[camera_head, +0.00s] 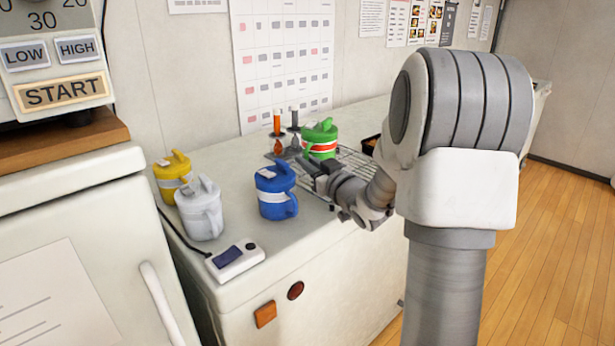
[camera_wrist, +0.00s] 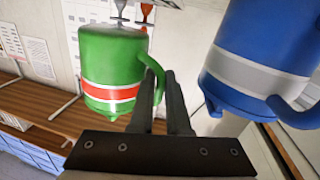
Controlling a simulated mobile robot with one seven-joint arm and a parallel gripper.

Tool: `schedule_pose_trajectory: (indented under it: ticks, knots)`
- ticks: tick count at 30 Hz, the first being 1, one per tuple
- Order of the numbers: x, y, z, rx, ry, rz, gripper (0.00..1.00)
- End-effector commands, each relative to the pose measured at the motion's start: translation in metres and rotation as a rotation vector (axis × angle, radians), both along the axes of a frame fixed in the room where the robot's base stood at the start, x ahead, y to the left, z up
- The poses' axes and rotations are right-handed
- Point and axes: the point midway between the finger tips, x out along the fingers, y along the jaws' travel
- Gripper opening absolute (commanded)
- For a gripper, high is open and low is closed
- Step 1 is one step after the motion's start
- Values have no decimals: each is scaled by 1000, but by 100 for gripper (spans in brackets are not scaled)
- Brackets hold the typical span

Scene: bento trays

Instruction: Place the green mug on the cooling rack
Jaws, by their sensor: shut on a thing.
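My gripper (camera_head: 314,165) is at the mug's near side. In the wrist view, the green mug (camera_wrist: 108,65) is left of my fingers (camera_wrist: 158,76), which are shut on its handle. The rack is a dark wire grid, partly hidden by my gripper and arm.
A blue mug (camera_head: 276,193) stands close left of my gripper and fills the right of the wrist view (camera_wrist: 262,60). A white mug (camera_head: 200,212) and yellow mug (camera_head: 172,172) stand further left. Orange and grey upright items (camera_head: 277,124) stand behind. A white device (camera_head: 235,262) lies near the front edge.

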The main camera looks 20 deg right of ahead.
Motion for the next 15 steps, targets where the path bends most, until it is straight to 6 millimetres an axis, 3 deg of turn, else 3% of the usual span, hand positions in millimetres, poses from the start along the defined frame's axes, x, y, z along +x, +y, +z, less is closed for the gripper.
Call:
schedule_pose_trajectory:
  ticks: [6, 15]
  knots:
    - [0, 0, -30, -1, -3, -1, 0]
    - [0, 0, -31, -2, -4, -1, 0]
